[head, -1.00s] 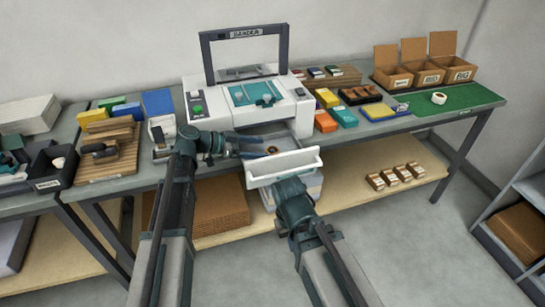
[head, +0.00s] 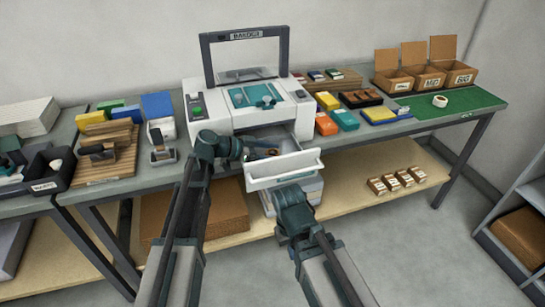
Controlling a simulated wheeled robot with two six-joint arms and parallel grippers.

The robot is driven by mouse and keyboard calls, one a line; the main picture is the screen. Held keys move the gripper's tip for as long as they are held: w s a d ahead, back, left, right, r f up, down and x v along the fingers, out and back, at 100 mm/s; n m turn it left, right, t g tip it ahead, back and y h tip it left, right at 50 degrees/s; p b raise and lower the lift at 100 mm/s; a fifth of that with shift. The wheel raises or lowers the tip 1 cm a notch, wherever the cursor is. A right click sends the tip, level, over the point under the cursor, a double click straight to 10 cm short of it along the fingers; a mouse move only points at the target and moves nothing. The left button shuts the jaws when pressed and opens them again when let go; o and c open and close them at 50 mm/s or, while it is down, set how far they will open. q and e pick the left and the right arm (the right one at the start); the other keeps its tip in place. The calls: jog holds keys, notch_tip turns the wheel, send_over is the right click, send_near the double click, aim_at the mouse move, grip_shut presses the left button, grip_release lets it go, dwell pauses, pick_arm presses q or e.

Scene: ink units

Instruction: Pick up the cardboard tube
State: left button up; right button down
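A small brown round piece, which looks like the cardboard tube (head: 270,152), lies inside the pulled-out white drawer (head: 284,170) of the printer-like machine (head: 247,103). My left gripper (head: 258,152) reaches into the drawer from the left, with its fingertips close beside the brown piece. The fingers are small and dark here, so I cannot tell whether they are open or touching it. My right gripper (head: 289,188) is at the drawer's front face, below its rim. Its fingers are mostly hidden by its own wrist, and I cannot tell if they touch the drawer.
Coloured boxes (head: 345,118) and a green mat (head: 459,103) with a white roll (head: 440,101) are to the right. Open cardboard boxes (head: 428,76) stand behind the mat.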

pick_arm(q)
jog(key=c, duration=1.1)
jog(key=shift+c, duration=0.2)
notch_tip(320, 180, up, 10)
jog(key=p, duration=1)
